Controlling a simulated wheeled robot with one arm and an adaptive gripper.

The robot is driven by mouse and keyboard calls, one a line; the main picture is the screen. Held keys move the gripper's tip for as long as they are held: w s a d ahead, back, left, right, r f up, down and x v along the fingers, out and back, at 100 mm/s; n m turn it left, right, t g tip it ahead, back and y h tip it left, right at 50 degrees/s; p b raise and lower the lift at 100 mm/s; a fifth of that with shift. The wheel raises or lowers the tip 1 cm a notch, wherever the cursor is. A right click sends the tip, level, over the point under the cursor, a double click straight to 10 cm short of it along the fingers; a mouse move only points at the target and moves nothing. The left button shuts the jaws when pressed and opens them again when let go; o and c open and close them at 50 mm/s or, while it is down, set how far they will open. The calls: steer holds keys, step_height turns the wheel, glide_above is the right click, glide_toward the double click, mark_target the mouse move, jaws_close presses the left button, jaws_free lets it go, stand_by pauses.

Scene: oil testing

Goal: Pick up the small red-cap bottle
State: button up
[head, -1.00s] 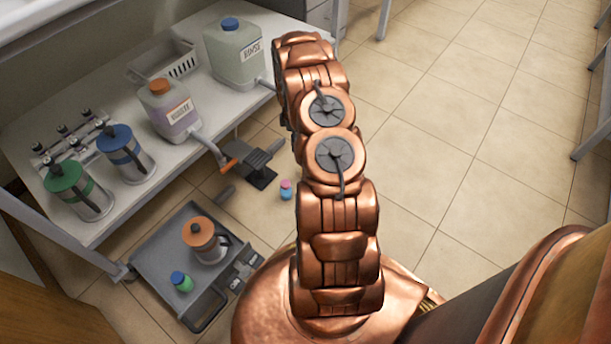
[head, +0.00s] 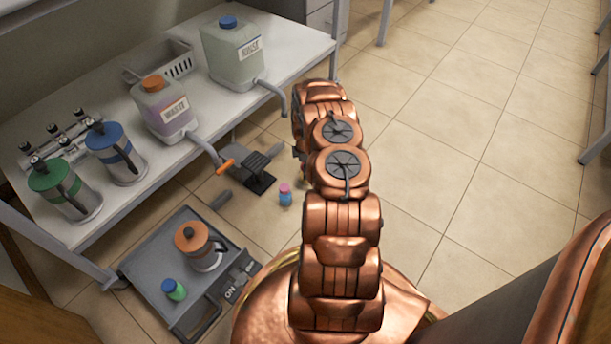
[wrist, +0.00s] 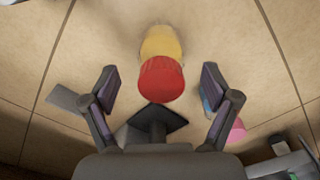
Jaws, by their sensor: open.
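The small red-cap bottle (wrist: 161,78) shows in the wrist view, with a red cap and a yellow body. It is seen from above over the tiled floor, between the two fingers of my gripper (wrist: 157,75). The fingers are spread, with a visible gap on each side of the cap. In the head view my arm hides the gripper and most or all of this bottle.
A blue bottle with a pink cap (head: 285,195) stands on the floor close by; its cap shows beside the right finger in the wrist view (wrist: 236,130). A black pedal (head: 258,180), a grey tray unit (head: 150,262) and a bench (head: 215,100) stand left. Floor at right is clear.

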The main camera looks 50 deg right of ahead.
step_height(320, 180, down, 4)
steer(key=shift+s+f+b, duration=0.1)
steer(key=shift+s+b, duration=0.05)
steer(key=shift+b, duration=0.7)
steer(key=c, duration=1.4)
steer(key=shift+r, duration=0.25)
